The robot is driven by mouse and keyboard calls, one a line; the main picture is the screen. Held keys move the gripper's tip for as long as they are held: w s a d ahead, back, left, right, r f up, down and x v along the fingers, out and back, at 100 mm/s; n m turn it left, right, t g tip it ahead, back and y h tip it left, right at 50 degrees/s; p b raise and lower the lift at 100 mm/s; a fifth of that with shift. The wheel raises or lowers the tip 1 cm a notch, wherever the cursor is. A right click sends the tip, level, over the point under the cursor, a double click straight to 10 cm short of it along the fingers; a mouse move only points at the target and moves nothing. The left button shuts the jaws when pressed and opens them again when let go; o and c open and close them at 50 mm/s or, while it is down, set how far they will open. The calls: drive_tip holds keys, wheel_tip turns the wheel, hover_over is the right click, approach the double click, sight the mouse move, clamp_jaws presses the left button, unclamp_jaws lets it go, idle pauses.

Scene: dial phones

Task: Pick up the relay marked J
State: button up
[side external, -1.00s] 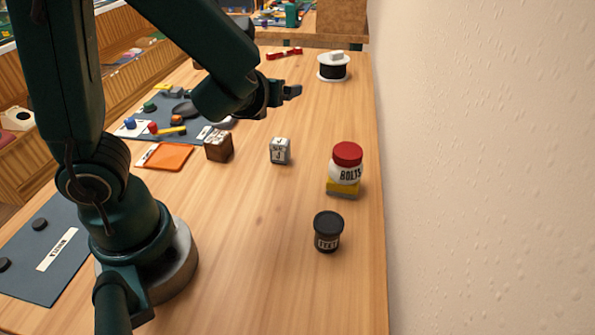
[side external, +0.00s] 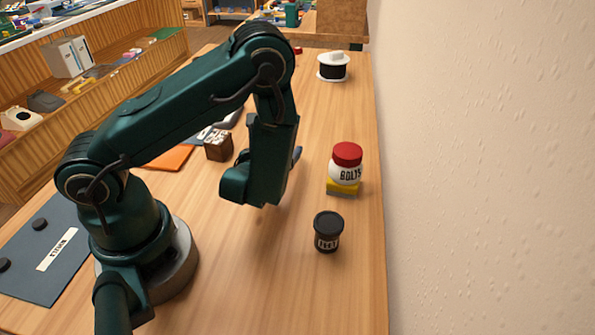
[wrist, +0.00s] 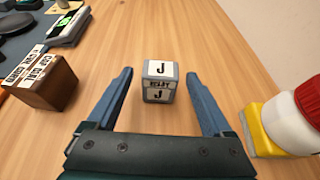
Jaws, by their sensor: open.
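The relay marked J (wrist: 160,82) is a small grey block with white J labels on its top and front. In the wrist view it stands on the table ahead of my gripper, centred between the two fingers. My gripper (wrist: 160,85) is open, with one blue finger at each side of the relay's line and nothing held. I cannot tell how high the fingers are above the table.
A brown labelled block (wrist: 42,82) stands left of my gripper. A red-lidded BOLTS jar (side external: 346,165) on a yellow block (side external: 342,188) stands to the right. A black-lidded jar (side external: 328,232) is nearer the camera. A spool (side external: 333,68) stands farther back, near the wall.

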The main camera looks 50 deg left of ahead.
drive_tip(key=shift+x, duration=2.15)
clamp_jaws()
